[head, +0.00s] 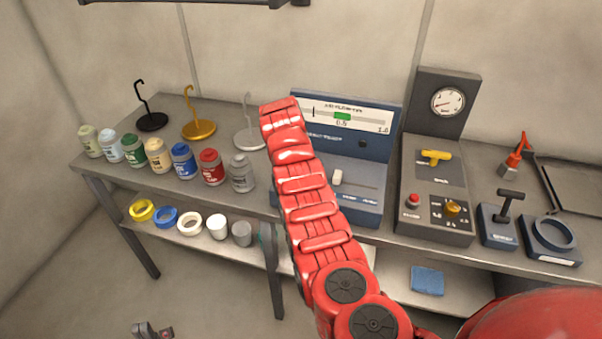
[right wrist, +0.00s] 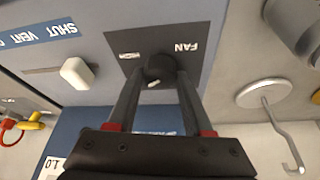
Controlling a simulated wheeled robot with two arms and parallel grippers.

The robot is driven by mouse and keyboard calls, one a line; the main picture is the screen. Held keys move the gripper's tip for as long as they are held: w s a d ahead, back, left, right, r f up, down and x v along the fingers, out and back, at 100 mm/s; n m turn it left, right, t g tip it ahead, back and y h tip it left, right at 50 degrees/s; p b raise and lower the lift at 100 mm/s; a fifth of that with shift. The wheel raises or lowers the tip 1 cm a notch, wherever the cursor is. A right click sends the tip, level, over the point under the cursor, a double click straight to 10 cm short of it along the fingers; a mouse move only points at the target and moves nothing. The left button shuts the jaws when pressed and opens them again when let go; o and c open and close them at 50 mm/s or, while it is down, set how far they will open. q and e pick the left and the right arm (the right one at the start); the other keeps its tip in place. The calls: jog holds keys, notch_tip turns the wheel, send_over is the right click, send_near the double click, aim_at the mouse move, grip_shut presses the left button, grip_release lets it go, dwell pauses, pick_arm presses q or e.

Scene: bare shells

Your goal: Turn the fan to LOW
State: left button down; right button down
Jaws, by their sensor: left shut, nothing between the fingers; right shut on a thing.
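The fan knob (right wrist: 155,72) is dark and round, with a small pale mark on its lower side. It sits on a dark plate (right wrist: 200,38) marked FAN, which reads upside down in the right wrist view. Lettering left of the knob is too blurred to read. My right gripper (right wrist: 158,85) has its fingers on both sides of the knob and is shut on it. In the head view my red right arm hides the knob and this gripper. My left gripper (head: 150,331) shows small at the bottom left edge, low over the floor, shut and empty, far from the panel.
The blue-grey console (head: 362,205) has a white slider (head: 337,178), also in the right wrist view (right wrist: 77,73) near SHUT VENT lettering. A gauge box (head: 440,215) stands to its right. Bottles (head: 211,168) and hook stands (head: 197,129) stand to its left. Rings and cups (head: 190,222) lie below.

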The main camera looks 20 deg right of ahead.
jog(key=shift+f+m+b, duration=0.1)
jog(key=shift+m+b, duration=0.2)
jog(key=shift+c, duration=1.5)
grip_release()
jog(key=shift+r, duration=0.2)
jog(key=shift+a+r, duration=0.2)
jog(key=shift+r, duration=0.15)
jog(key=b+v, duration=0.4)
jog(key=v, duration=1.2)
jog(key=shift+r, duration=0.25)
jog(key=shift+f, duration=0.1)
